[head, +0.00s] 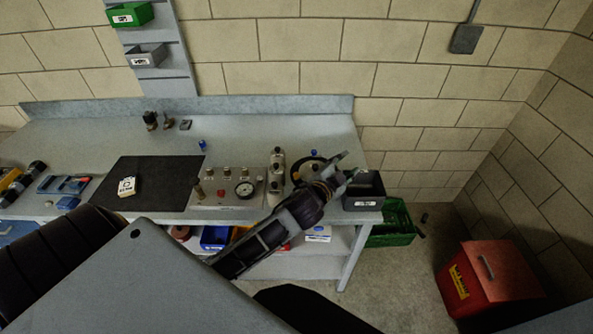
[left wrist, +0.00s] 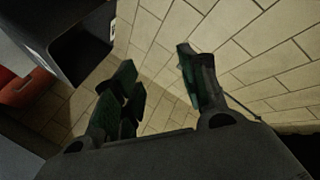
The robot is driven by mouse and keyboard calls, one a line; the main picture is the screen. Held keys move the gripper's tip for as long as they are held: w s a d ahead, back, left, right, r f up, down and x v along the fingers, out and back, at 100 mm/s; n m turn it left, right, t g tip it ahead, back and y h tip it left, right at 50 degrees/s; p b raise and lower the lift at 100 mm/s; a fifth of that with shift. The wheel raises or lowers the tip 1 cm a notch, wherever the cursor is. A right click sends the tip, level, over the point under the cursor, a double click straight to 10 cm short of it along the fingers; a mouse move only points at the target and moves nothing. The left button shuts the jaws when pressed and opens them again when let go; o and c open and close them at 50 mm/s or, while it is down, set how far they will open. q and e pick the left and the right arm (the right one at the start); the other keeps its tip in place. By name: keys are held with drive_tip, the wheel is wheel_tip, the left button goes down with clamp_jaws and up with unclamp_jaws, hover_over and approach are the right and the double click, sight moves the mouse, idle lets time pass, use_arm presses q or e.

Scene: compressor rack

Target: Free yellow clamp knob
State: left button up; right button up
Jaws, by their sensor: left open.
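My left gripper (head: 346,167) is open at the right end of the workbench, over or in front of a dark round device (head: 297,172) with a blue knob (head: 313,153). In the left wrist view the open left gripper (left wrist: 158,88) has nothing between its fingers, only wall and floor behind. I cannot make out a yellow clamp knob in either view; my arm and gripper hide part of the device. My right gripper is not in view.
A gauge panel (head: 235,196) with brass fittings and grey cylinders (head: 276,178) stand left of my gripper. A black bin (head: 363,202) is close on the right; it also shows in the left wrist view (left wrist: 82,50). A green crate (head: 398,222) and red box (head: 488,275) are on the floor.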

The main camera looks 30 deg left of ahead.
use_arm(q)
drive_tip(key=w+d+r+m+t+h, duration=0.3)
drive_tip(key=d+r+m+h, duration=0.25)
drive_tip(key=r, duration=0.45)
drive_tip(key=s+d+r+m+g+h, duration=0.2)
drive_tip(key=d+r+m+g+h, duration=0.25)
drive_tip(key=m, duration=0.45)
drive_tip(key=s+d+r+m+g+h, duration=0.2)
drive_tip(key=d+m+g+h, duration=0.1)
drive_tip(key=d+m+h, duration=0.5)
drive_tip(key=s+a+f+m+g+y, duration=0.3)
drive_tip(key=a+f+m+g+y, duration=0.15)
drive_tip(key=f+m+g, duration=0.65)
drive_tip(key=w+a+f+m+y, duration=0.1)
drive_tip(key=a+f+m+y, duration=0.15)
drive_tip(key=a+y, duration=0.4)
drive_tip(key=w+a+r+y, duration=0.1)
drive_tip(key=a+y, duration=0.6)
drive_tip(key=a, duration=1.5)
drive_tip(key=shift+a+r+n+y, duration=0.25)
drive_tip(key=shift+r+n+y, duration=0.15)
drive_tip(key=shift+r, duration=0.25)
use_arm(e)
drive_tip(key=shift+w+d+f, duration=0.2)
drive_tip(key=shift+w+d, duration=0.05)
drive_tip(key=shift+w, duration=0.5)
